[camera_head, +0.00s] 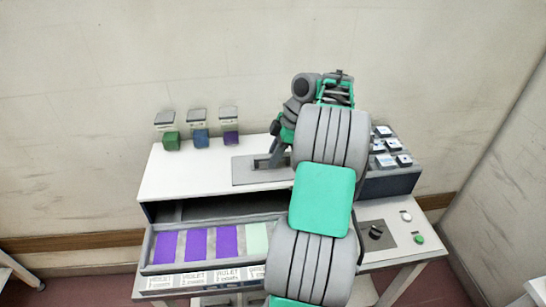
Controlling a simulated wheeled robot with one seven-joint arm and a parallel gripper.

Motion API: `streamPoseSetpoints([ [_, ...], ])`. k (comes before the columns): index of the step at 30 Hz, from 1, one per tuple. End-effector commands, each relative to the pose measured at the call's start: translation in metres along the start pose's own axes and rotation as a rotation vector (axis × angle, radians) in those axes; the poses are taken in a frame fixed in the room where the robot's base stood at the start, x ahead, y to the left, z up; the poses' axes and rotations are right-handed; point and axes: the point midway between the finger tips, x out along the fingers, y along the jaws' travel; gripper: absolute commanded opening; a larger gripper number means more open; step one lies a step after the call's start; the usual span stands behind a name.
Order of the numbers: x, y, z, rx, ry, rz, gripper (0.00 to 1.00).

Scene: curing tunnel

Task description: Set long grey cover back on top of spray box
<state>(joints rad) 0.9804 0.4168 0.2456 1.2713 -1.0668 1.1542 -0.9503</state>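The box (180,172), likely the spray box, has a white top and a dark opening along its front. A flat grey plate (243,176), likely the long grey cover, lies on the white top at the middle; my arm hides its right end. My gripper (268,161) points down at the plate, with its fingers at or just above a small upright grey part there. I cannot tell whether it touches or grasps that part, or whether the fingers are apart.
A tray (148,252) with violet panels and one pale green panel sticks out in front. A dark rack (393,184) with pale blocks and a control panel (376,212) are at right. The white top's left is clear.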

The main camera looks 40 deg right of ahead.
Motion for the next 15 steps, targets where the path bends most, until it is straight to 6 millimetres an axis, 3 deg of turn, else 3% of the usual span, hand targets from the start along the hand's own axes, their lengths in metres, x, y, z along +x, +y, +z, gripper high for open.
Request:
streamPoseSetpoints([
  [9, -0.0005, 0.0001, -0.0002, 0.0, 0.0, 0.0, 0.45],
  [15, 0.0001, -0.0002, 0.0, 0.001, 0.0, -0.001, 0.45],
])
